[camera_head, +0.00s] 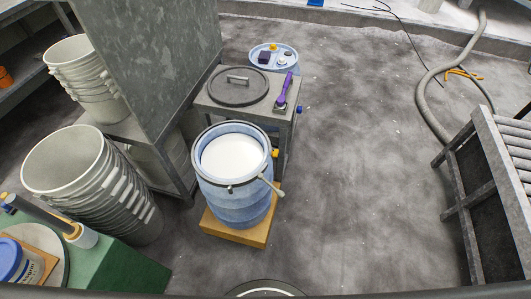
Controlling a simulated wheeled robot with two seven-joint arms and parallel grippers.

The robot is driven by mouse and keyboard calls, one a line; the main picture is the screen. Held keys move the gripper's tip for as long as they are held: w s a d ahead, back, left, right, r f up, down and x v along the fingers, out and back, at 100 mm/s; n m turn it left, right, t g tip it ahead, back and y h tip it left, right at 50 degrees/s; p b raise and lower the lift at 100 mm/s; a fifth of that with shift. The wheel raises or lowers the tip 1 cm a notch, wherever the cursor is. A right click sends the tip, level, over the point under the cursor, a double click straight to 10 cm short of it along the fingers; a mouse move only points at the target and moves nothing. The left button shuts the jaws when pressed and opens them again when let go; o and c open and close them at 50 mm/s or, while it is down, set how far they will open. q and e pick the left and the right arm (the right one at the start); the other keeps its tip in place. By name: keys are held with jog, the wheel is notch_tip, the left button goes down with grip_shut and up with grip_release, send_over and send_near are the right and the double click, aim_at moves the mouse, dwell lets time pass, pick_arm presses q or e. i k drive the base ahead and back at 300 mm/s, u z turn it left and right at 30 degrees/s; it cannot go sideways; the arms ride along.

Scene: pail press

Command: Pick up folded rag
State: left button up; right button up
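I cannot make out a folded rag for certain in the head view. A small dark purple block-like item (264,57) lies on a light blue round tray or lid (272,67) behind the small grey table; it is too small to tell whether it is cloth. A purple-handled tool (286,88) lies on the right side of the grey table (259,113), beside a round dark lid (238,86) with a handle. Neither of my grippers shows in this view.
A blue drum (238,199) with white contents stands on a wooden block (236,233). Stacked white pails (85,175) stand left, near a green machine (120,265). A slatted grey rack (461,190) and a hose (424,108) are right. The floor (360,170) between is clear.

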aim_at(263, 58)
jog(key=z, duration=1.8)
jog(key=i, duration=2.95)
jog(key=u, duration=2.35)
